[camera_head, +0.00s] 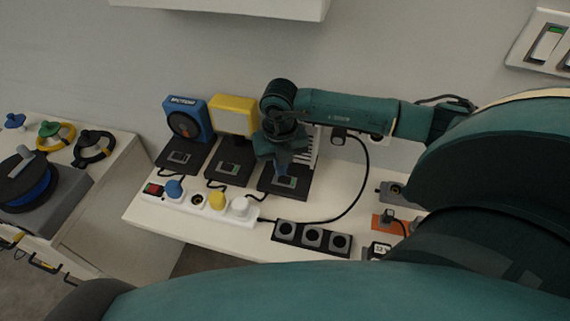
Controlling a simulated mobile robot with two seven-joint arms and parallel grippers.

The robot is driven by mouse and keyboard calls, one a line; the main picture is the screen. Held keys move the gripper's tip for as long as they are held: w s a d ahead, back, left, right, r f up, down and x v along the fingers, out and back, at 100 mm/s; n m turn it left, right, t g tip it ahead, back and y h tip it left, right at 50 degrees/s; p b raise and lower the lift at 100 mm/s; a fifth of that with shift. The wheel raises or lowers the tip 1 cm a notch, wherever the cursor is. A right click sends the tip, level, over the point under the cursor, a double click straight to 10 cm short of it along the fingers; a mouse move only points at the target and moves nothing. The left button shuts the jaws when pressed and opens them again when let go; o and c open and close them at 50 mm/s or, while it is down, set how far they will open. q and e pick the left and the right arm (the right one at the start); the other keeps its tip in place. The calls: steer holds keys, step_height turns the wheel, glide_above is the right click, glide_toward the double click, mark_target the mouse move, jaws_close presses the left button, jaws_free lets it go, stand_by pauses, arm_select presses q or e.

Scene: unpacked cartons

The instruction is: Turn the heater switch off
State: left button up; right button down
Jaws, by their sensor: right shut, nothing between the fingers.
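The heater (314,143) appears to be the white ribbed device standing behind my right gripper, which hides most of it. Its black base plate (299,190) lies on the white table and carries a small greenish-grey switch (287,182). My right gripper (281,170) is shut and empty. It points down over this base, very close to the switch. I cannot tell whether the fingertips touch the switch, or which way the switch is set. My left gripper is not in view.
A blue round-faced device (187,119) and a yellow-framed device (234,115) stand to the left on similar black bases. A white power strip (200,200) with plugs and a black socket block (312,237) lie in front. A black cable (363,185) curves across the table's right.

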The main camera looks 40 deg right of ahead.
steer(key=shift+f, duration=0.3)
steer(key=shift+s+r, duration=0.1)
steer(key=shift+r, duration=0.1)
steer(key=shift+r+p, duration=1.6)
steer(key=shift+r, duration=0.75)
step_height(320, 180, up, 2)
steer(key=shift+p, duration=0.4)
